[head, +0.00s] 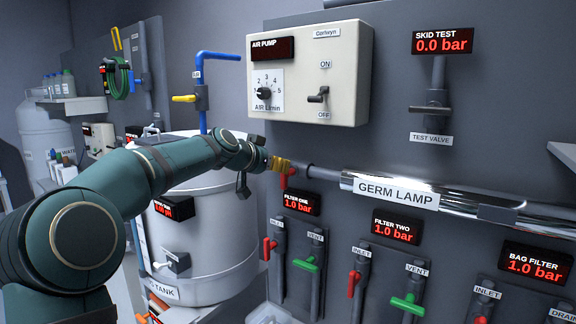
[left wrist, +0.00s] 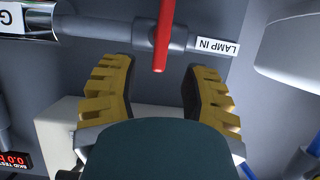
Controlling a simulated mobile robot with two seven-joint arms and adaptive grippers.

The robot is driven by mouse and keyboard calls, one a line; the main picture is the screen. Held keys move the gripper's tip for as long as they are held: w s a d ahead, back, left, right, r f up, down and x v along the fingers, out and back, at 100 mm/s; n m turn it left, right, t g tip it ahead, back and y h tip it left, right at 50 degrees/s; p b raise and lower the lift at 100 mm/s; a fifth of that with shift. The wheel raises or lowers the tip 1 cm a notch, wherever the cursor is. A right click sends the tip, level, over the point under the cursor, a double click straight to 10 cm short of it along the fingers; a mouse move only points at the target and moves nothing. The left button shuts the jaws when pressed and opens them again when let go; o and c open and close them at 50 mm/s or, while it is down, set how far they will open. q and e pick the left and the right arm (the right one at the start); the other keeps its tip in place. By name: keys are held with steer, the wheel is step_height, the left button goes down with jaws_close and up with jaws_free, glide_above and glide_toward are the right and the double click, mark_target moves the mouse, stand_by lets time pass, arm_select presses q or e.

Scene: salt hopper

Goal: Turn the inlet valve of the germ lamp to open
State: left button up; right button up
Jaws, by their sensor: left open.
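The germ lamp (head: 440,198) is a shiny horizontal tube on the grey panel, with a white name label. Its inlet pipe runs left from it to a valve with a red handle (head: 284,182). In the left wrist view, the red handle (left wrist: 163,38) stands crosswise to the pipe, beside a "LAMP IN" label (left wrist: 218,47). My left gripper (head: 281,164) is at this valve. In the left wrist view, my left gripper (left wrist: 157,68) has its yellow fingers apart, with the handle's end between the fingertips and a gap on each side. The gripper hides part of the valve in the head view.
The air pump box (head: 312,75) juts out above the gripper. Below are filter displays (head: 297,204) and several red and green valve handles (head: 307,264). A large tank (head: 205,250) stands below my left arm. A test valve (head: 430,110) is at upper right.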

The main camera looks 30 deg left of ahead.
mark_target(284, 175)
arm_select(q)
steer(key=p+x, duration=0.1)
steer(key=x, duration=0.6)
steer(key=shift+p, duration=0.3)
steer(key=shift+o, duration=0.3)
jaws_close()
steer(key=shift+w, duration=0.15)
